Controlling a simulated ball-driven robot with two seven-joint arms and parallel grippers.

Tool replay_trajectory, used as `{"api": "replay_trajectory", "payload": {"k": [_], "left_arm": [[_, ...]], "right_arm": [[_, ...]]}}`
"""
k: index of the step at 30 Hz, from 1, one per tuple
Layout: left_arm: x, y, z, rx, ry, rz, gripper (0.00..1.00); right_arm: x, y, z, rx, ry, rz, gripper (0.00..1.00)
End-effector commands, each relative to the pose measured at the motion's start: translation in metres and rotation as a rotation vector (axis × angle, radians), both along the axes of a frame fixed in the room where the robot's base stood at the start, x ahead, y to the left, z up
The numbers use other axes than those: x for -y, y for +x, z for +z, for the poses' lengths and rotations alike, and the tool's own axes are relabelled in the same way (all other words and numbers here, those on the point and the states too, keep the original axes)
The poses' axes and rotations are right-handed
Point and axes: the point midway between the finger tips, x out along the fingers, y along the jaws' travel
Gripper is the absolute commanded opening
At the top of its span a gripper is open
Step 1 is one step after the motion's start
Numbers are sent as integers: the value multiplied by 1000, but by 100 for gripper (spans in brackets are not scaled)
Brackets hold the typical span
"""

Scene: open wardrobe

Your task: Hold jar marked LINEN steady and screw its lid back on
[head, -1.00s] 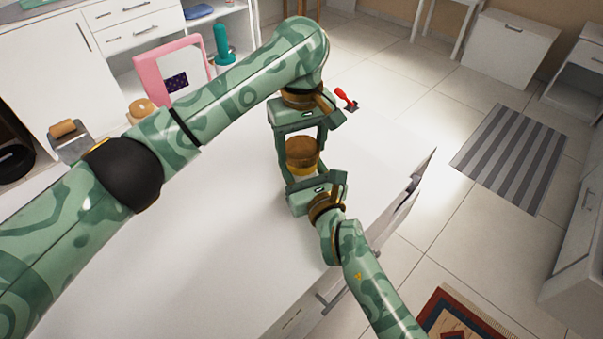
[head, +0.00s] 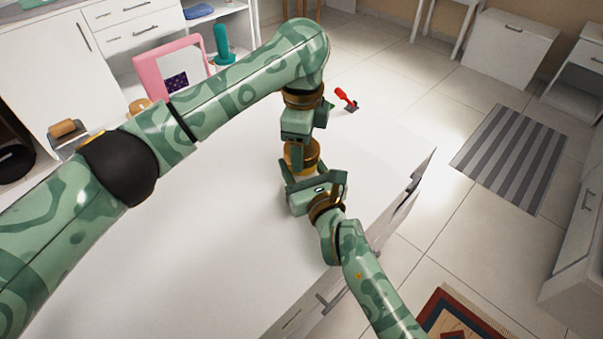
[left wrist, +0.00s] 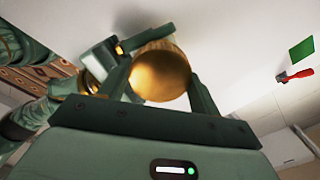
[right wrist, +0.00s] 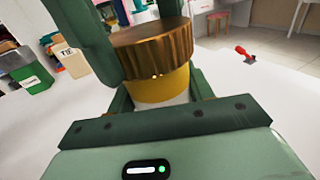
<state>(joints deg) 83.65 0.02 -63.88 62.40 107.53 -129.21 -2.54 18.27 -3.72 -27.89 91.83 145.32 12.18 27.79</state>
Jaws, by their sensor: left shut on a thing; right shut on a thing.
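The jar shows in the right wrist view as an amber-yellow band (right wrist: 160,87) above a pale lower part. Its ribbed brown lid (right wrist: 152,42) sits on top, and I cannot tell how tightly. The lid's golden top (left wrist: 160,76) shows between the left fingers in the left wrist view. My left gripper (head: 298,150) is shut on the lid from the far side. My right gripper (head: 314,180) is shut on the jar from the near side, below the lid. The arms hide much of the jar in the head view, and no LINEN writing shows.
A red-handled tool (head: 346,98) lies on the white top (head: 200,240) beyond the jar. A pink-framed thing (head: 172,72) and a teal object (head: 223,48) stand at the back. A green labelled container (right wrist: 34,76) shows at left. The front white surface is clear.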

Motion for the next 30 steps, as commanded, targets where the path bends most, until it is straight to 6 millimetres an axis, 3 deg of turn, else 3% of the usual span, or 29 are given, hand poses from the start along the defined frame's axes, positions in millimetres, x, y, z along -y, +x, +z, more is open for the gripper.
{"api": "replay_trajectory", "payload": {"k": [9,15,20,21,23,30], "left_arm": [[-2,1,-1,3,3,-1009,36],[-2,1,-1,2,4,-1512,36],[-2,1,-1,2,3,-1545,36],[-2,1,-1,2,3,-1544,69],[-2,1,-1,3,2,-1544,85],[-1,0,-1,2,0,-1543,89]], "right_arm": [[0,-1,0,0,0,1,0],[-1,-1,0,0,0,2,0],[-1,-1,0,0,-1,2,0],[-1,-1,0,0,-1,3,0],[-1,-1,0,0,-1,3,0],[0,-1,0,0,0,1,0]]}}
